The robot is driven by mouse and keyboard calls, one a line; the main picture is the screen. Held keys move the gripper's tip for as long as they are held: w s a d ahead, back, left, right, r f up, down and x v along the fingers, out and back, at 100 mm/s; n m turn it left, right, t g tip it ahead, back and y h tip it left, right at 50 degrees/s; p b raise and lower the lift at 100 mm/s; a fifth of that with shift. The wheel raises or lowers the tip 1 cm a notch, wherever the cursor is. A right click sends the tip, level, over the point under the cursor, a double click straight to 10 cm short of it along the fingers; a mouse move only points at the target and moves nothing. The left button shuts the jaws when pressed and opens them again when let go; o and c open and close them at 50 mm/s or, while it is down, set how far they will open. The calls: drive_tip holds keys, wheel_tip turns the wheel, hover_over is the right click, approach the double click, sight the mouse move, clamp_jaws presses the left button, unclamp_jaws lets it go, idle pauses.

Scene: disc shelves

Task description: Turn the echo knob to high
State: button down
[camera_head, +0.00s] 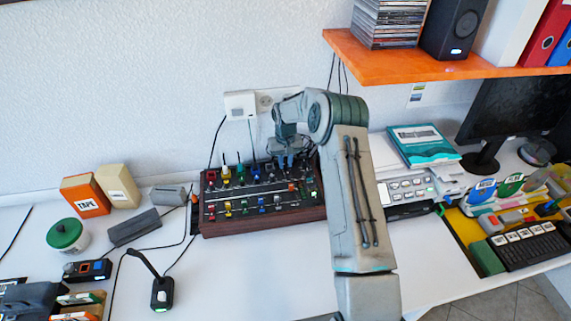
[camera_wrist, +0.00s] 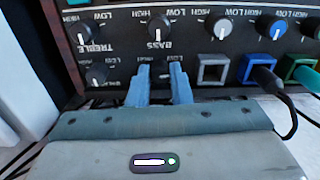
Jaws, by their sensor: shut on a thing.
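The mixer with wooden sides (camera_head: 262,221) stands on the white desk against the wall, with several coloured knobs and sliders on top. My gripper (camera_head: 287,160) reaches down to its back right part. In the wrist view its panel appears upside down. My gripper (camera_wrist: 160,72) is shut on a small knob there, which is mostly hidden between the blue-grey fingers. HIGH and LOW marks show on either side of the fingers. The held knob's own name and its pointer are hidden, so I cannot read its setting. The bass knob (camera_wrist: 158,27) and treble knob (camera_wrist: 80,33) are close by.
A blue knob (camera_wrist: 270,26) and a white knob (camera_wrist: 219,27) sit beside the bass knob. A black cable plug (camera_wrist: 262,75) and a green plug (camera_wrist: 304,77) are right of my fingers. An orange shelf (camera_head: 440,66) hangs above right.

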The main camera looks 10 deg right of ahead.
drive_tip(key=m+b, duration=0.3)
drive_tip(key=shift+f, duration=0.15)
drive_tip(key=shift+r+m+b, duration=0.2)
drive_tip(key=shift+m+b, duration=1.1)
drive_tip(key=shift+m, duration=1.1)
drive_tip(key=c, duration=1.3)
unclamp_jaws()
drive_tip(key=shift+r, duration=0.1)
drive_tip(key=shift+a, duration=0.15)
